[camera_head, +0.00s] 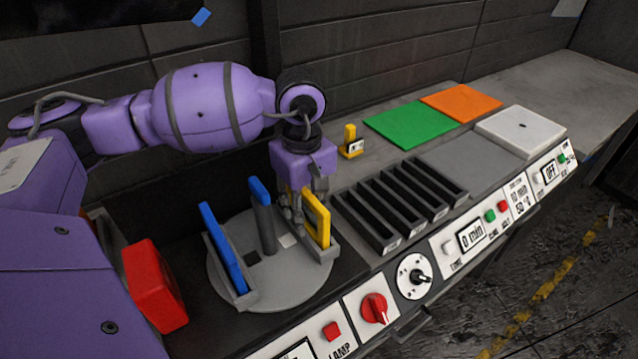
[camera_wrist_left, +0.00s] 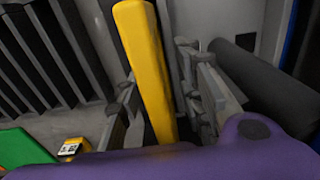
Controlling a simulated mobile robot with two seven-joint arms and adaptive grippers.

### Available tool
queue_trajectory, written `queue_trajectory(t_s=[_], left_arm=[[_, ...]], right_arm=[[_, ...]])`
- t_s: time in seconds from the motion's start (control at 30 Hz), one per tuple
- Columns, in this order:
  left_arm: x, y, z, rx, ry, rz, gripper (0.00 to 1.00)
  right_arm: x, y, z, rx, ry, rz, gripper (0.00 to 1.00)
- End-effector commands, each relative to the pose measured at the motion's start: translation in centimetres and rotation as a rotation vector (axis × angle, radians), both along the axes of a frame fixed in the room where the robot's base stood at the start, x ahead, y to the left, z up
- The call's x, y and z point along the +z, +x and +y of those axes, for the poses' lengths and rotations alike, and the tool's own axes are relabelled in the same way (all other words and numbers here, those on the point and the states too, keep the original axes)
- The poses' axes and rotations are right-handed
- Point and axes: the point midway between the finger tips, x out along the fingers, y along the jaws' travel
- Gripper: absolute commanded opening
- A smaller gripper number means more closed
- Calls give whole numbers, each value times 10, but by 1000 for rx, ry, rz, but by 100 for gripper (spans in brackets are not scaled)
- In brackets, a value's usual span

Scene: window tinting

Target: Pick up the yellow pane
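The yellow pane (camera_head: 317,219), a thick upright frame, stands in a grey holder at the right side of the round grey turntable (camera_head: 285,292). My left gripper (camera_head: 296,205) is lowered over its upper part from behind. In the left wrist view the yellow pane (camera_wrist_left: 147,60) passes between the two fingers of my left gripper (camera_wrist_left: 160,105). One finger is on each side of it, with a narrow gap showing on the right side. The fingers look open around the pane; firm contact does not show. My right gripper is in neither view.
A blue pane (camera_head: 224,250) stands at the turntable's left, with a blue-topped post (camera_head: 262,210) behind. A black slotted rack (camera_head: 385,208) is close on the right. A red block (camera_head: 153,285) is at left. Green (camera_head: 410,124) and orange (camera_head: 460,101) sheets lie farther back.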

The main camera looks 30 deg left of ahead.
Motion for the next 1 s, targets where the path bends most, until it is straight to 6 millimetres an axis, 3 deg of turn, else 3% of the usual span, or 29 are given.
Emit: queue_trajectory(t_s=[0.23,0.5,1.0], left_arm=[[-3,-1,0,0,0,2,33],[-2,-1,0,0,0,2,0],[2,0,0,0,-1,-1,0]], right_arm=[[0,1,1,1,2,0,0],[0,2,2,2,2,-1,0],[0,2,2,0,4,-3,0]])
